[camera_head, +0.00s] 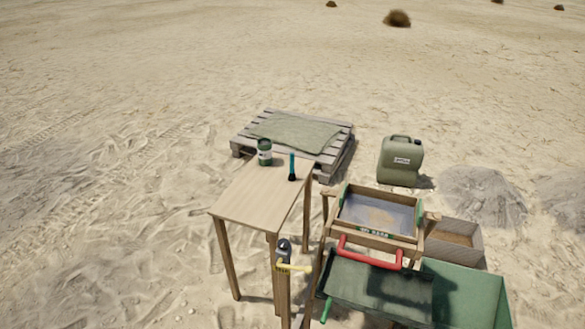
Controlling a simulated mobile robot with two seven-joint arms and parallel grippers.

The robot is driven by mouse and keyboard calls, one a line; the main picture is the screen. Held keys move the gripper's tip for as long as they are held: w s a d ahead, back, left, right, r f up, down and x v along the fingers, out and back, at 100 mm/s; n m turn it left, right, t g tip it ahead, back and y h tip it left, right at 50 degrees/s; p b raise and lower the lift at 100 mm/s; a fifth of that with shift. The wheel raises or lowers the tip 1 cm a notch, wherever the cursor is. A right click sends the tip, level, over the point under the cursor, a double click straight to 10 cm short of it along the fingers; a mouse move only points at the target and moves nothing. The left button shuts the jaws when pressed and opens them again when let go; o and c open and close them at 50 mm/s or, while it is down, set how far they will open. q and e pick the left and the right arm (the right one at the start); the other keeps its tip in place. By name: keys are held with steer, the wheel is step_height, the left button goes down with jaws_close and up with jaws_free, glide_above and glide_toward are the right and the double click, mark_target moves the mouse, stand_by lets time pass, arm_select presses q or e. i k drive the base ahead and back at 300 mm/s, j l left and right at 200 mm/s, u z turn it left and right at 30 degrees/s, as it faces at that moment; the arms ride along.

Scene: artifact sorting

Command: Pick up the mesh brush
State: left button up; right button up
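A brush with a teal handle and a dark lower end (292,167) is at the back right of a small wooden table (254,199); I take it for the mesh brush. It looks upright, its dark end down on the tabletop near the edge. A dark green jar or can (264,152) stands to its left, a short gap away. Neither of my grippers shows in the head view, and nothing touches the brush.
A pallet (241,146) and jerrycan (400,162) stand behind. The tabletop's front is clear.

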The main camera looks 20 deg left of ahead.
mark_target(291, 177)
steer(key=j+u, duration=0.45)
steer(key=i+j+u, duration=0.25)
steer(key=j+u, duration=0.2)
steer(key=j, duration=0.25)
steer(key=i+j+u, duration=1.05)
steer(key=i, duration=0.15)
steer(key=i+z, duration=0.2)
steer(key=i, duration=0.3)
steer(key=i+j+z, duration=0.15)
steer(key=i, duration=0.4)
steer(key=i+j+z, duration=0.2)
steer(key=i, duration=0.3)
steer(key=i+z, duration=0.3)
steer(key=z, duration=0.2)
steer(key=i+z, duration=0.3)
steer(key=z, duration=0.2)
steer(key=i+j+z, duration=0.15)
steer(key=i+z, duration=0.15)
steer(key=z, duration=0.15)
steer(key=i+z, duration=0.15)
steer(key=z, duration=0.3)
steer(key=i+z, duration=0.1)
steer(key=z, duration=0.3)
steer(key=i+j+z, duration=0.1)
steer(key=z, duration=0.35)
steer(key=i+j+z, duration=0.1)
steer(key=z, duration=0.35)
